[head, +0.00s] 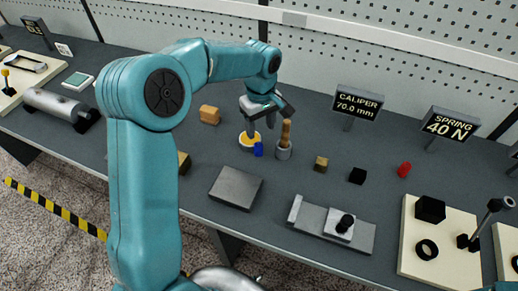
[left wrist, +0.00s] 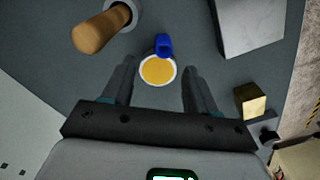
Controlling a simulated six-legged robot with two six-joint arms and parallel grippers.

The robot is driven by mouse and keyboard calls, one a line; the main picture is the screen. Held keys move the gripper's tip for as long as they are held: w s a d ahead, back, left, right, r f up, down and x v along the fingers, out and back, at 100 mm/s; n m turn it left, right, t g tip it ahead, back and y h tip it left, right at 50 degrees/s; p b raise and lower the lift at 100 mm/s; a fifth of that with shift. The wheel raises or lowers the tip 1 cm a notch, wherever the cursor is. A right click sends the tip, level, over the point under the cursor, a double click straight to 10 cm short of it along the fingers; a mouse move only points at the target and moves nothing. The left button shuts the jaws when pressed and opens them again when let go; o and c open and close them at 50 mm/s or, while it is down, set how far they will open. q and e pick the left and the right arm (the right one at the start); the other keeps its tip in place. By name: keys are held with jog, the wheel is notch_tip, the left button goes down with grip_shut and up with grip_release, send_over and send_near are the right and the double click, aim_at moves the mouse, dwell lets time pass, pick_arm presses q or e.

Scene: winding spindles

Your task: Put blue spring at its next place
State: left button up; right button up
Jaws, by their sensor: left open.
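A small blue piece, which looks like the blue spring (head: 258,149), is at the edge of a white-rimmed yellow disc (head: 246,140). In the left wrist view the blue spring (left wrist: 163,45) overlaps the disc's far rim; I cannot tell whether it rests on the disc or beside it. My left gripper (head: 268,118) is above the disc, with its fingers apart and nothing between them. In the left wrist view the yellow disc (left wrist: 158,70) lies between and just beyond the fingertips of the left gripper (left wrist: 158,82). My right gripper is not seen.
A wooden-handled tool in a grey holder (head: 283,151) stands close right of the disc. A grey block (head: 236,188) lies in front. Signs read caliper (head: 357,104) and spring 40 N (head: 449,125). A cream board (head: 418,262) with black parts is at right.

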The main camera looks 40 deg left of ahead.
aim_at(259, 144)
pick_arm(q)
notch_tip(259, 144, down, 3)
jog(key=shift+r, duration=0.1)
jog(key=f, duration=0.1)
jog(key=f+p, duration=0.1)
jog(key=f, duration=0.2)
jog(key=shift+s+a+f, duration=0.2)
jog(key=shift+s+f, duration=0.1)
jog(key=shift+f, duration=0.35)
grip_shut()
